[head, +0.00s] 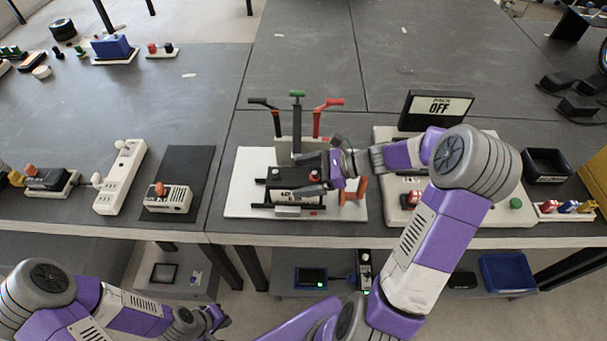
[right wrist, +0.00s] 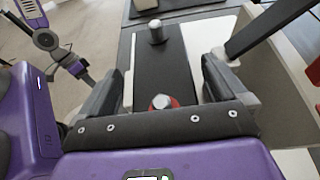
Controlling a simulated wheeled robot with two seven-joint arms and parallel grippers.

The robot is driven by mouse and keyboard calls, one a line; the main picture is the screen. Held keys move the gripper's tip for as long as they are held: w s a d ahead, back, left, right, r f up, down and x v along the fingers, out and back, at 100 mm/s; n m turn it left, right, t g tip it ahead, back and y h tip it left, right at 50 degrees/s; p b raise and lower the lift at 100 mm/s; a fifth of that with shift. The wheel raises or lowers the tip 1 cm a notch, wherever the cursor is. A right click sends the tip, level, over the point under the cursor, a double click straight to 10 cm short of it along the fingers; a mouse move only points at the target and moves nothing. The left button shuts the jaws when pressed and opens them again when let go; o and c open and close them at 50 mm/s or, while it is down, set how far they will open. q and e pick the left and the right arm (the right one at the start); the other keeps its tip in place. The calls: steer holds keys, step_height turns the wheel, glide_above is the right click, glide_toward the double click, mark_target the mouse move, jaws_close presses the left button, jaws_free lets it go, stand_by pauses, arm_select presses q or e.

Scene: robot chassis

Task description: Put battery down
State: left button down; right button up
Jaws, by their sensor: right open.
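The battery (head: 292,179) is a dark block with a grey post and a red post on top and a pale label on its front. It sits between black rails on the white base plate (head: 236,204) at the table's front edge. My right gripper (head: 320,174) is over the battery's red-post end. In the right wrist view the jaws (right wrist: 160,90) are open, with one finger on each side of the battery (right wrist: 165,65); contact cannot be told. My left gripper (head: 212,320) is low at the front left, away from the battery, its opening unclear.
Black, green and red levers (head: 297,120) stand just behind the battery. A white power strip (head: 121,178) and a small boxed device (head: 167,198) lie left. A black bin (head: 547,166) is far right. The table behind is mostly clear.

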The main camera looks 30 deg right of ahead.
steer(key=p+v, duration=0.3)
steer(key=v, duration=0.8)
steer(key=shift+s+d+r, duration=0.15)
steer(key=shift+s+d, duration=0.05)
steer(key=shift+d, duration=0.1)
